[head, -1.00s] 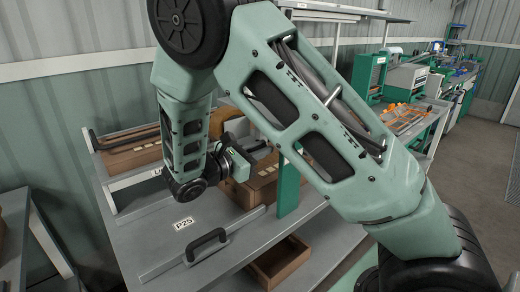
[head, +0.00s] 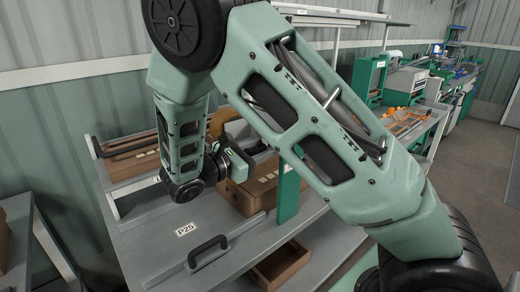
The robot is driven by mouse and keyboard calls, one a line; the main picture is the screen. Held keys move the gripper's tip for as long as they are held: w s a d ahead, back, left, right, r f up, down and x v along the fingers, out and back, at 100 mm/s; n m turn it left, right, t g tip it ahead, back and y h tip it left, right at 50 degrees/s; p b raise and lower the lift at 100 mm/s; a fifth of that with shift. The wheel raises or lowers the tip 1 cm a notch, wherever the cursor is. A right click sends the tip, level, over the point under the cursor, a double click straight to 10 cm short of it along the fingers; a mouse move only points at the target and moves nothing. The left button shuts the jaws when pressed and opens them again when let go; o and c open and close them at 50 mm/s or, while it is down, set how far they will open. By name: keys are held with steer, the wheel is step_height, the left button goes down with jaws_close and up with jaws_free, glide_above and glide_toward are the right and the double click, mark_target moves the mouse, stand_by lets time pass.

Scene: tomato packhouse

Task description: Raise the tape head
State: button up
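My gripper (head: 260,149) reaches to the right from my wrist over the back of the grey bench. Its fingertips are small and dark here, and I cannot tell whether they are apart or closed. A grey block with a tan round part beside it (head: 218,122), perhaps the tape head, shows just behind my wrist and is partly hidden by my arm. A brown carton (head: 245,200) stands on the bench below my gripper, next to a green upright (head: 288,193). I cannot see whether my gripper touches the grey block.
A rail with a black handle (head: 208,250) lies at the bench front, near the P25 label (head: 187,229). Another open carton (head: 280,265) is on the lower level. Brown boxes (head: 130,160) stand at the back left. Green machines (head: 370,80) line the right.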

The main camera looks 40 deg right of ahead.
steer(key=a+b, duration=0.2)
steer(key=a, duration=1.5)
steer(key=shift+s, duration=0.3)
steer(key=shift+s+d, duration=0.1)
